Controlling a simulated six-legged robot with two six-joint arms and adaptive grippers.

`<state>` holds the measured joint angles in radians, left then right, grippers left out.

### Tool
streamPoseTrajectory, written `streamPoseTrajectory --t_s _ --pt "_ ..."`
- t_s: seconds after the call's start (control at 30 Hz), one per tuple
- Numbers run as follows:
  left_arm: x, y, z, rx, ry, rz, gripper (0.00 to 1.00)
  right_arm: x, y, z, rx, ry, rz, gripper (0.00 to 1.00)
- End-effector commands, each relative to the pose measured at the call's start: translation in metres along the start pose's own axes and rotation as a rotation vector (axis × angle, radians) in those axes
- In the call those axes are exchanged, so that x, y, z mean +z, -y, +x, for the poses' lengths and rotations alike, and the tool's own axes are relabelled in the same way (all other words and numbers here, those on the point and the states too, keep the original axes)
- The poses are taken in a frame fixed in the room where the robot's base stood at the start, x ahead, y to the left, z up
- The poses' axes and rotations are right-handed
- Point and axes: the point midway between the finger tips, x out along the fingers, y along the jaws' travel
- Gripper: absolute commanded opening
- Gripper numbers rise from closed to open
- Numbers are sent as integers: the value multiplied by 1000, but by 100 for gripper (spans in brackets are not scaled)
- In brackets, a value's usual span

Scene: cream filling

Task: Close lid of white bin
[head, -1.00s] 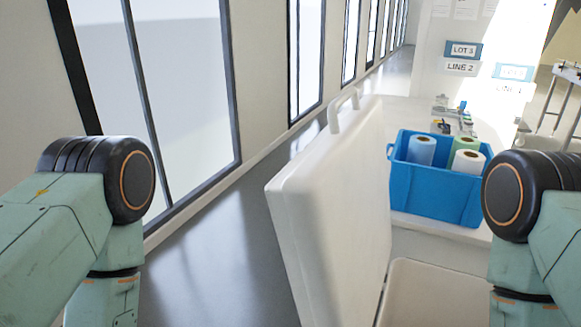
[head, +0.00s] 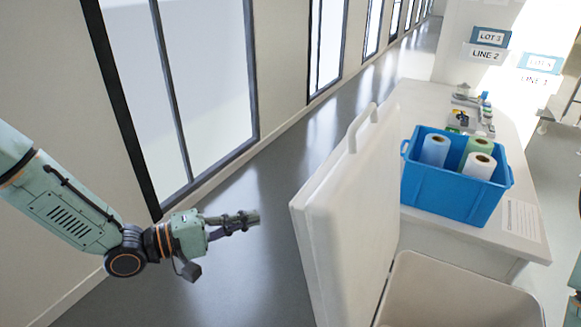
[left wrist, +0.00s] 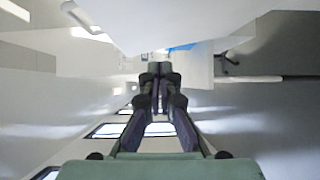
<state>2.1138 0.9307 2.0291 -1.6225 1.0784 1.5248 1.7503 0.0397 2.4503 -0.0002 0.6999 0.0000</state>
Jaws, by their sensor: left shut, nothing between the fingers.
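The white bin (head: 455,292) stands at the lower right of the head view, its mouth uncovered. Its white lid (head: 340,215) stands up, tilted, on the bin's left side, with a loop handle (head: 362,126) at the top. My left gripper (head: 254,217) is shut and empty, to the left of the lid and apart from it. In the left wrist view the fingers (left wrist: 160,72) are together, and a large white surface with a handle (left wrist: 80,17), likely the lid, shows above them. My right gripper is not in view.
A white table (head: 520,215) behind the bin holds a blue crate (head: 450,190) with several paper rolls and small items. A windowed wall (head: 205,85) runs along the left. The grey floor (head: 235,270) between wall and lid is clear.

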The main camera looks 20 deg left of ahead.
Motion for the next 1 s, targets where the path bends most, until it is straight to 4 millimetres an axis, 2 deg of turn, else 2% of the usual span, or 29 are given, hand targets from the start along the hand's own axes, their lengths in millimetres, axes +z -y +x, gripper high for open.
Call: streamPoseTrajectory --t_s 0.03,0.13,0.23,0.4,0.53,1.0 --pt "-6 -25 -10 59 16 -22 0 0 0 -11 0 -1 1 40" --pt "-8 -50 -26 132 75 -65 0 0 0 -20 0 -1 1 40" --pt "-7 -64 -39 172 123 -96 0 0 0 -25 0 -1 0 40" --pt "-4 -71 -46 193 166 -118 0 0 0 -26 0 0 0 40" --pt "-1 -71 -37 193 174 -121 0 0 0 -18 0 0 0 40" --pt "9 -81 20 187 177 -119 0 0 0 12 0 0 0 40"
